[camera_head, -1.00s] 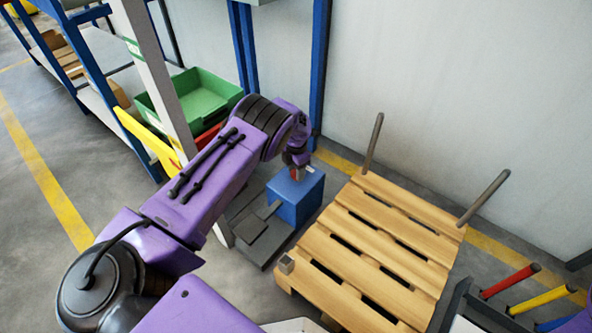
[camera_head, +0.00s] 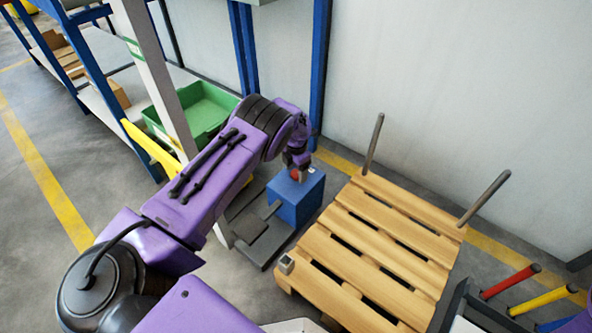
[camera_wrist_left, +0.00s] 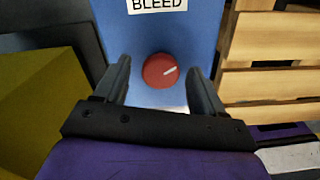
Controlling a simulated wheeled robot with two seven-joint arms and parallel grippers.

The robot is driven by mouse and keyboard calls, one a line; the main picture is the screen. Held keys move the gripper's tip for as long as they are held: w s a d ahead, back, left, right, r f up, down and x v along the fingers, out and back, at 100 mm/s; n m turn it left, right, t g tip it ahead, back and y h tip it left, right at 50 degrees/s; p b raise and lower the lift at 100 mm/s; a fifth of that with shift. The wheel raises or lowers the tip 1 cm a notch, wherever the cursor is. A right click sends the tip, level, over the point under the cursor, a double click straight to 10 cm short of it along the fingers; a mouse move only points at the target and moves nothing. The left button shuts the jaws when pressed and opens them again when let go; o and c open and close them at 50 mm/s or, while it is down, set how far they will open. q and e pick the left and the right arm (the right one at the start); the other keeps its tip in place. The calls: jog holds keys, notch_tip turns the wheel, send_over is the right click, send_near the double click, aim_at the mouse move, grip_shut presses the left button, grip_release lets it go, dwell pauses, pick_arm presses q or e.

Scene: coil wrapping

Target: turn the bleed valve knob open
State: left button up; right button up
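The bleed valve knob (camera_wrist_left: 159,71) is a red disc with a white mark on the blue box, below a label reading BLEED (camera_wrist_left: 160,4). The mark points to the right and slightly up in the left wrist view. In the head view the knob (camera_head: 295,174) shows as a bit of red at the blue box (camera_head: 299,199). My left gripper (camera_wrist_left: 160,80) is open, with one finger on each side of the knob and a gap on both sides. In the head view the left gripper (camera_head: 298,167) is just above the box. My right gripper is not in view.
A wooden pallet (camera_head: 372,246) with upright posts lies right of the box. A green bin (camera_head: 201,113) and blue racking stand behind my left arm. Red (camera_head: 510,281) and yellow (camera_head: 543,300) handles stand at the lower right.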

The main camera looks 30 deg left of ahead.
aim_at(296, 173)
pick_arm(q)
notch_tip(296, 173, up, 10)
jog(key=p, duration=0.4)
jog(key=shift+r, duration=0.25)
